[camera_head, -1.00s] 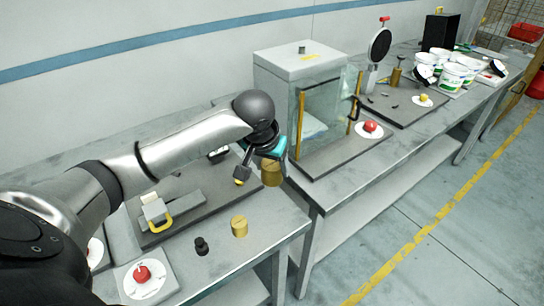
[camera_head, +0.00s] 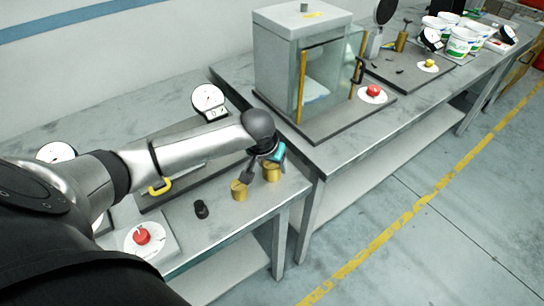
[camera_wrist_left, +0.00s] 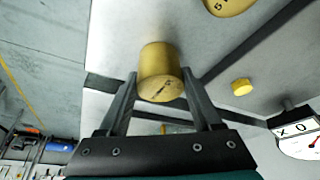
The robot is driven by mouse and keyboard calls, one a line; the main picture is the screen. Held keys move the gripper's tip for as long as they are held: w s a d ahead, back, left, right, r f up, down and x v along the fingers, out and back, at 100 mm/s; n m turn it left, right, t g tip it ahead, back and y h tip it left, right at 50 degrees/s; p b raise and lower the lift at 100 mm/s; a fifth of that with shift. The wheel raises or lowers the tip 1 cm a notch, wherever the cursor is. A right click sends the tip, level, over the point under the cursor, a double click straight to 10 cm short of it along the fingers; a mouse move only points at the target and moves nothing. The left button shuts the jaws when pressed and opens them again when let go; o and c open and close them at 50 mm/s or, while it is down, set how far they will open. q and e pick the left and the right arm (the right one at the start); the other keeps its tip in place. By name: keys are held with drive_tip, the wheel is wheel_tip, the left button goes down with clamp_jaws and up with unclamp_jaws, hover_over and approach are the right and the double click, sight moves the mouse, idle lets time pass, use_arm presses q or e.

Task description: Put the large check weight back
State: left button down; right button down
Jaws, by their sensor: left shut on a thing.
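My left gripper (camera_head: 263,166) is shut on a brass cylindrical check weight (camera_head: 272,173). In the left wrist view the held weight (camera_wrist_left: 160,70) sits between the two fingers, with a dark mark on its end face. A second brass weight (camera_head: 239,191) stands on the near table, just left of the held one in the head view. The left wrist view shows a brass weight marked 5 (camera_wrist_left: 230,5), cut off at the top edge. I cannot tell whether the held weight touches the table. My right gripper is not in view.
A small black knob-like piece (camera_head: 201,209) and a red button on a white plate (camera_head: 142,238) are on the near table. A dial gauge (camera_head: 209,101) stands behind my arm. A glass-walled cabinet (camera_head: 305,65) and white tubs (camera_head: 461,42) are on the far bench.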

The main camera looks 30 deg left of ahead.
use_arm(q)
drive_tip(key=shift+w, duration=0.15)
drive_tip(key=shift+c, duration=0.3)
unclamp_jaws()
drive_tip(key=shift+f, duration=0.1)
drive_tip(key=p+v, duration=0.2)
drive_tip(key=v, duration=1)
drive_tip(key=shift+p, duration=0.3)
